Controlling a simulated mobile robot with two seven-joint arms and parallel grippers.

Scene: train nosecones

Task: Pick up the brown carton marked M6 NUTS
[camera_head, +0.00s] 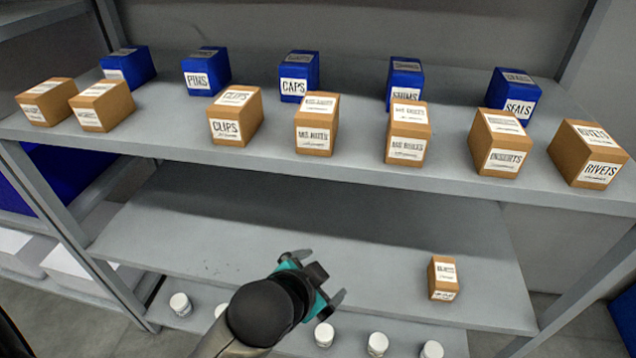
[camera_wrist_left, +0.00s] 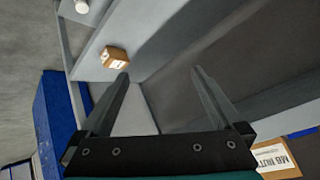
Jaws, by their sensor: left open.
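The brown carton marked M6 NUTS (camera_head: 314,140) stands upright on the upper shelf, near the middle of the front row, in the head view. In the left wrist view, part of a carton whose label appears to read M6 NUTS (camera_wrist_left: 280,158) shows at the lower right, partly cut off by the frame and my gripper body. My left gripper (camera_head: 322,277) is open and empty, in front of the shelves and below the upper shelf's front edge, apart from the carton. Its two spread fingers (camera_wrist_left: 160,72) show nothing held between them. My right gripper is not in view.
Cartons marked CLIPS (camera_head: 226,130) and, apparently, BOLTS (camera_head: 408,147) flank it with gaps. Blue boxes, including CAPS (camera_head: 294,86), stand behind. The middle shelf (camera_head: 200,225) holds one small carton (camera_head: 442,278); white jars (camera_head: 378,344) stand lower down.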

